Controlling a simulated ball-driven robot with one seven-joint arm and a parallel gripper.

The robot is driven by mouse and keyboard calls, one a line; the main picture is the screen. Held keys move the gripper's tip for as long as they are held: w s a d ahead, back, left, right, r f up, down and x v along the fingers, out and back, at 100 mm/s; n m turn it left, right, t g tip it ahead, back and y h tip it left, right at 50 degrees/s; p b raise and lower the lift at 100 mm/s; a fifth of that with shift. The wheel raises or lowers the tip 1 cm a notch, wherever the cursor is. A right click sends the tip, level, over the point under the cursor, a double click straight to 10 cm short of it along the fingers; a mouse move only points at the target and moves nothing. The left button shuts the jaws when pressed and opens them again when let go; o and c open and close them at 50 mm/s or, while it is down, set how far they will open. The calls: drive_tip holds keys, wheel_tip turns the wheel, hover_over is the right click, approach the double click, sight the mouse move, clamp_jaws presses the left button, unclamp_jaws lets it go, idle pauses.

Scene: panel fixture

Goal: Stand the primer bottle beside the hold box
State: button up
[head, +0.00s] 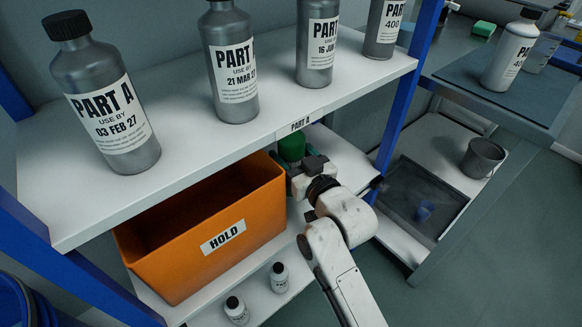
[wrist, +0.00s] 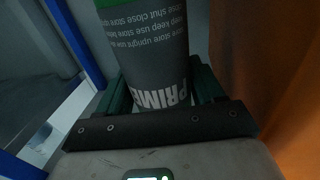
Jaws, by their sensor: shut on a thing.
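The orange hold box (head: 204,238), labelled HOLD, stands on the lower shelf under the upper board. The primer bottle shows as a green piece (head: 291,147) just right of the box's back right corner, mostly hidden by the upper shelf and my gripper (head: 303,180). In the wrist view the bottle (wrist: 150,45) has a grey label reading PRIME and a green band, and sits between my jaws, which are shut on it. An orange surface (wrist: 280,80), likely the box, is close on the right there. I cannot tell whether the bottle's base touches the shelf.
Several grey PART A bottles (head: 105,95) stand on the upper shelf (head: 190,150). A blue post (head: 405,100) rises right of my gripper. A bench with a grey bucket (head: 483,158) is further right.

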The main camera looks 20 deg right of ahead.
sight(292, 167)
drive_tip(key=shift+w+f+b, duration=0.15)
drive_tip(key=shift+f+b, duration=0.75)
drive_tip(key=shift+f, duration=0.75)
drive_tip(key=shift+f, duration=0.2)
drive_tip(key=o, duration=1)
drive_tip(key=shift+r, duration=0.15)
drive_tip(key=shift+s, duration=0.3)
drive_tip(key=s+d+p, duration=0.1)
drive_tip(key=s+p, duration=0.1)
drive_tip(key=s, duration=0.9)
drive_tip(key=shift+s+d, duration=0.2)
drive_tip(key=shift+d, duration=0.2)
